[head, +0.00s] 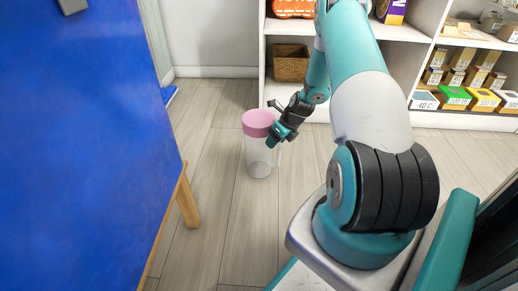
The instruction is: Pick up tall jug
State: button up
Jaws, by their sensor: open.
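The tall jug (259,158) is a clear, see-through container with a pink lid (258,121). It stands upright on the wooden floor in the middle of the head view. My gripper (272,124) is open at the right side of the jug, near lid height. It overlaps the jug's right edge in the picture. I cannot tell whether the fingers touch the jug or are around it. Part of the jug's right side is hidden behind the gripper.
A blue panel (80,130) with a wooden leg (187,198) stands close on the left. White shelves (390,45) at the back hold a wicker basket (291,63) and several small boxes (455,98). The floor (240,225) in front of the jug is clear.

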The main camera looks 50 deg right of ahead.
grip_shut()
jog(key=shift+r, duration=0.15)
